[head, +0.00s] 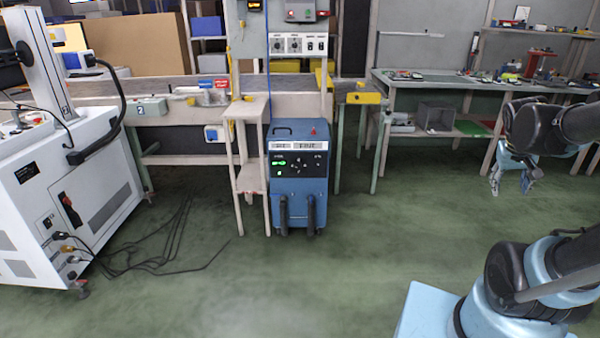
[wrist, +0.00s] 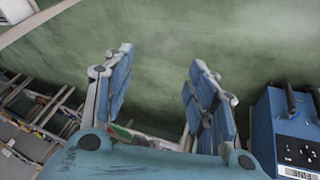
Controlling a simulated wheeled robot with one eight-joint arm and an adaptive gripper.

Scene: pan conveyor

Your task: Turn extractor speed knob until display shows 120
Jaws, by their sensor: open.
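The blue extractor (head: 300,185) stands on the floor at the centre of the head view, upright, with its black control panel (head: 298,166) facing me. Green lit marks show on the panel's left side; I cannot read a number there. Small controls sit on the panel, too small to tell which is the speed knob. My gripper (head: 511,180) hangs at the right of the head view, open and empty, well away from the extractor. In the wrist view the open fingers (wrist: 160,58) are spread over the floor, with the extractor (wrist: 262,130) partly visible at the right edge, turned over.
A white machine (head: 70,170) stands at the left with black cables (head: 165,250) on the floor. A wooden stand (head: 250,150) is close beside the extractor. A workbench (head: 460,82) is at the back right. The green floor before the extractor is clear.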

